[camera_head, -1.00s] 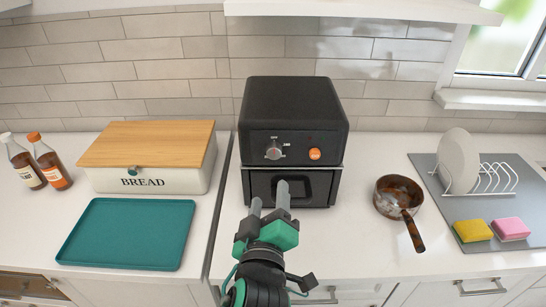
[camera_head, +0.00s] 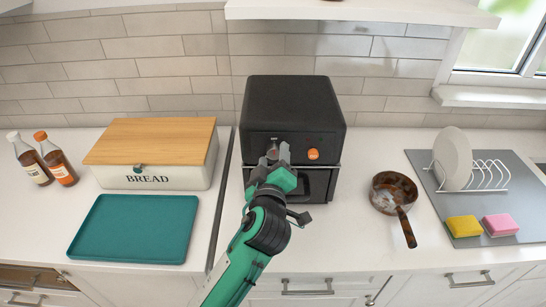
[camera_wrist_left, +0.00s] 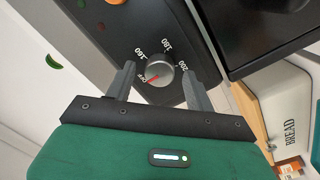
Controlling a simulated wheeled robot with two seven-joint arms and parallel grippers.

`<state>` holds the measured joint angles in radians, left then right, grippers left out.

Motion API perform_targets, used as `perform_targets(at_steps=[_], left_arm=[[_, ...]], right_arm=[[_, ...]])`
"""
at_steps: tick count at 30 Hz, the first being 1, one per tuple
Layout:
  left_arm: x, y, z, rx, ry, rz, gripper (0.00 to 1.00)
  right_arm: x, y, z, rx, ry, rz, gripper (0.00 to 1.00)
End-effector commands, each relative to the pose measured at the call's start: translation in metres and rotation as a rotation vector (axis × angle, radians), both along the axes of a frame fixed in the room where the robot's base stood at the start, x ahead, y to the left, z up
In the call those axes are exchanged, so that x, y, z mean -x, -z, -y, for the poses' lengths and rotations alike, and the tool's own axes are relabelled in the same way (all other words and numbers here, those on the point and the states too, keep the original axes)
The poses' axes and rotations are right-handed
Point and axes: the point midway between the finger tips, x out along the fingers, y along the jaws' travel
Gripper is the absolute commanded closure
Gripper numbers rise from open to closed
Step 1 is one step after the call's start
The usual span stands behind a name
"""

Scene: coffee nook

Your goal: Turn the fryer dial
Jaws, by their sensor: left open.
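The black fryer (camera_head: 294,105) stands on the counter against the tiled wall. Its silver dial (camera_wrist_left: 158,74) shows in the left wrist view, with its red mark toward the OFF label and 160, 180 and 200 printed around it. My left gripper (camera_head: 276,152) is in front of the fryer's panel and largely hides the dial in the head view. In the left wrist view its two fingers (camera_wrist_left: 160,80) are open, one on each side of the dial, with gaps visible between fingers and dial. I cannot tell how deep they reach. My right gripper is not in view.
An orange button (camera_head: 313,154) is right of the dial. A bread box (camera_head: 155,176) and teal tray (camera_head: 135,229) are to the left. A pan (camera_head: 395,194), a dish rack (camera_head: 482,174) and sponges are to the right. Clear counter lies between fryer and pan.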

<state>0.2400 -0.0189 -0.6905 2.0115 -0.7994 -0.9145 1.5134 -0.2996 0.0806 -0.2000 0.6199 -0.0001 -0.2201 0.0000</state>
Motion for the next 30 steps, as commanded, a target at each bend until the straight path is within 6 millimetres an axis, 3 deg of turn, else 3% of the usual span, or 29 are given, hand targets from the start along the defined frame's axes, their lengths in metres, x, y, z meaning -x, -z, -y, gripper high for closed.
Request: perform_targets(at_steps=[4, 11, 21, 30], left_arm=[[0.0002, 0.0001, -0.0001, 0.000, 0.000, 0.000, 0.48], [0.0003, 0.0001, -0.0001, -0.001, 0.000, 0.000, 0.90], [0.0004, 0.0000, 0.0001, -0.045, 0.000, 0.000, 0.90], [0.0002, -0.0014, -0.0002, -0.242, -0.002, -0.001, 0.90]], right_arm=[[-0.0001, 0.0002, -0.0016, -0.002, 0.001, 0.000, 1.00], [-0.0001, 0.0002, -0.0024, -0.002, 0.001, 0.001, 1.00], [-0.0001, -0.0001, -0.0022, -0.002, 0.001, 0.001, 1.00], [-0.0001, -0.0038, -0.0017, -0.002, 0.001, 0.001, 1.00]])
